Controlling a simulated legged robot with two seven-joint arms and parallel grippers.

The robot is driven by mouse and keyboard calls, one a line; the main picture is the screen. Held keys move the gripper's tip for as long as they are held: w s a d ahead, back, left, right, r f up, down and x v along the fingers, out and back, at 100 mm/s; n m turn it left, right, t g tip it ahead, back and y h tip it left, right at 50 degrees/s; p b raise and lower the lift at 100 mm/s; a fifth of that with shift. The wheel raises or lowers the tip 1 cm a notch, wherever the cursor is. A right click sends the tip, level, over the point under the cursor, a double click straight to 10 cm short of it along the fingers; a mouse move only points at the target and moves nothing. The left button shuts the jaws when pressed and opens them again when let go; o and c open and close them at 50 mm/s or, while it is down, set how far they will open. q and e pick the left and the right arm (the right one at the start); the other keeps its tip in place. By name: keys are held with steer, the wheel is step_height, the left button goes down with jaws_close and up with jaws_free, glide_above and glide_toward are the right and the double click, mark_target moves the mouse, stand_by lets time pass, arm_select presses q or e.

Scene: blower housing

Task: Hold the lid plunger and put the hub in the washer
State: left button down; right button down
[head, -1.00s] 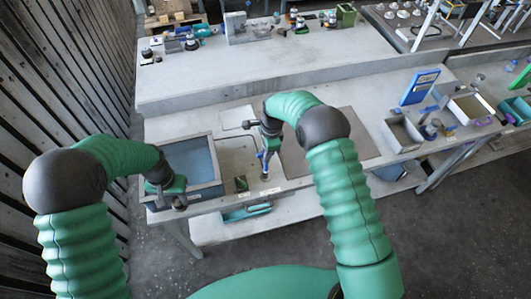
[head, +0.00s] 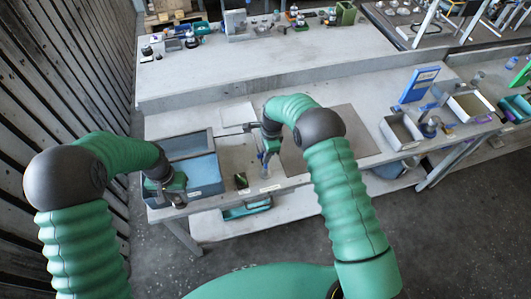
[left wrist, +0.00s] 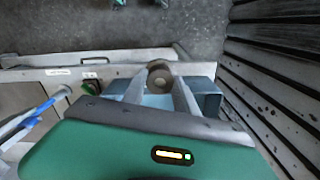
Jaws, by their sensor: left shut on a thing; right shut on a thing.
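The washer is a blue-grey box (head: 206,188) at the table's left front. A lighter blue panel, probably its lid, covers the front half; a duller section lies behind it. My left gripper (head: 174,193) is at the washer's front left corner. In the left wrist view its fingers are shut on a round, brownish-grey knob (left wrist: 159,77), apparently the lid plunger. My right gripper (head: 267,144) is right of the washer, above the table, pointing down. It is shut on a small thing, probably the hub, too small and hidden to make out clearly.
A small dark green block (head: 241,181) stands between the washer and my right gripper. A brown mat (head: 325,145) lies to the right. A grey bin (head: 401,131) and blue panel (head: 418,84) stand further right. A raised bench is behind.

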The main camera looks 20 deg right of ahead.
steer(key=shift+f, duration=1.7)
steer(key=shift+w, duration=0.1)
arm_select(q)
steer(key=w+a+f, duration=0.1)
steer(key=w+a, duration=0.2)
steer(key=w, duration=0.3)
steer(key=w+a+f, duration=0.2)
steer(key=w, duration=0.4)
steer(key=f, duration=0.9)
steer(key=shift+w+a+f, duration=0.25)
steer(key=shift+w+f, duration=0.05)
steer(key=shift+f, duration=0.05)
arm_select(e)
steer(key=shift+r, duration=0.1)
arm_select(q)
steer(key=shift+f, duration=0.1)
steer(key=c, duration=1)
jaws_free()
steer(key=shift+o, duration=0.2)
